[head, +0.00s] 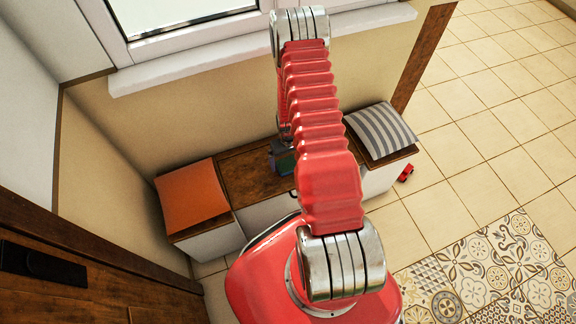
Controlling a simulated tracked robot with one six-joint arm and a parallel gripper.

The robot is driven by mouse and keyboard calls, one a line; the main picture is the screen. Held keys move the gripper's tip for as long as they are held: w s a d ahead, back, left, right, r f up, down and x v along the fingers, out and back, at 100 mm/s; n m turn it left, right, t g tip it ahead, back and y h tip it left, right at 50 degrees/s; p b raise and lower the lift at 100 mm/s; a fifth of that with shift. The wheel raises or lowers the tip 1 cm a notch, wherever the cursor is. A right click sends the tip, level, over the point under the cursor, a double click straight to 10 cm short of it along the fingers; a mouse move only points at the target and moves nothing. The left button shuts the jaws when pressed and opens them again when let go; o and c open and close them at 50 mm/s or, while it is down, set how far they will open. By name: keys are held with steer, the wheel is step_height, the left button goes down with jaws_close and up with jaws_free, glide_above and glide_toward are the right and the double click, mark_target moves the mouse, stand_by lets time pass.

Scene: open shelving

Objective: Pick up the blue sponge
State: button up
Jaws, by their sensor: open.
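My red ribbed arm rises through the middle of the head view and bends back down behind itself. My gripper (283,157) is the small dark end just left of the arm, over the middle of a low wooden bench (240,170). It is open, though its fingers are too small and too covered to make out. A blue-green patch shows at this dark end. I cannot tell whether it is the blue sponge or part of my gripper. I see no other blue sponge.
An orange cushion (193,193) lies on the bench's left end and a grey-striped cushion (381,130) on its right. A window sill (190,66) juts out above. A small red object (405,173) is on the tiled floor, which is otherwise clear at right. A dark wooden piece (75,270) stands lower left.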

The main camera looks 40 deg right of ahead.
mark_target(289, 163)
steer(key=shift+f, duration=1)
steer(key=shift+c, duration=0.4)
steer(key=c, duration=1)
step_height(289, 163, up, 10)
steer(key=shift+r, duration=0.1)
